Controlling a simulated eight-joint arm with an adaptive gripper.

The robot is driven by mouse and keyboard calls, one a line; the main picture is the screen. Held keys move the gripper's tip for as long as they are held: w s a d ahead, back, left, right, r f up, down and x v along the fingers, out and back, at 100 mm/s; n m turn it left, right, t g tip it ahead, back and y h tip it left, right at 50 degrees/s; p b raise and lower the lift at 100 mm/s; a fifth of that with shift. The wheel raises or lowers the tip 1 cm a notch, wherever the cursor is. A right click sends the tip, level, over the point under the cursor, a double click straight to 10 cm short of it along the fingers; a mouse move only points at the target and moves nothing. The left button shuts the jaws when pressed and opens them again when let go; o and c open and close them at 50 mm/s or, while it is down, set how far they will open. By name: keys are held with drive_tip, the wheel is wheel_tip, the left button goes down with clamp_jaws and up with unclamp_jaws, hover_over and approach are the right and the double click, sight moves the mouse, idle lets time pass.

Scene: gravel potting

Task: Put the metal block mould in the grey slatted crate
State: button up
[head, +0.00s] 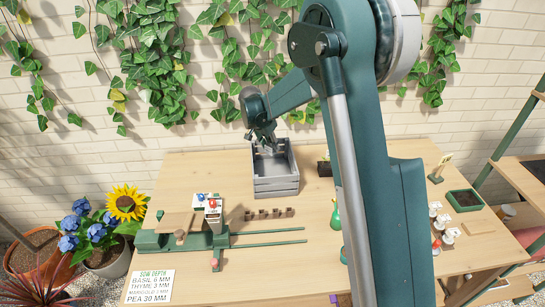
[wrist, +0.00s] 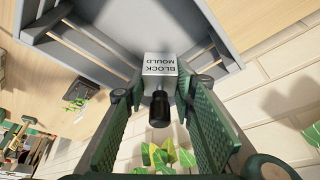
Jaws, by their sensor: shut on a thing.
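The metal block mould (wrist: 160,66) is a small silvery block with black "BLOCK MOULD" lettering and a black knob handle. My gripper (wrist: 161,84) is shut on it, with a green pad on either side. The grey slatted crate (head: 276,187) stands towards the back of the table. In the wrist view the crate (wrist: 85,45) lies beyond the mould, its slats and grey floor showing. In the head view my gripper (head: 264,140) is over the crate's back left part, and the mould is too small to make out there. I cannot tell its height above the crate floor.
A green press with rails (head: 268,243), a row of brown blocks (head: 269,214) and a sowing card (head: 150,286) are in front. A dark box (head: 324,168) stands right of the crate. The brick wall with ivy is close behind. My arm hides part of the table's right.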

drive_tip(key=shift+f, duration=0.3)
drive_tip(key=shift+f, duration=0.1)
hover_over(274, 167)
drive_tip(key=s+a, duration=0.1)
drive_tip(key=shift+s+a+f+b, duration=0.1)
drive_tip(key=shift+f+b, duration=0.1)
drive_tip(key=shift+f, duration=1.3)
drive_tip(key=shift+s+a+f+b, duration=0.1)
drive_tip(key=shift+f+b, duration=0.05)
drive_tip(key=shift+f, duration=1.35)
drive_tip(key=shift+f, duration=1.9)
drive_tip(key=shift+f+b, duration=0.2)
drive_tip(key=shift+b, duration=0.2)
drive_tip(key=o, duration=1)
drive_tip(key=shift+r, duration=0.15)
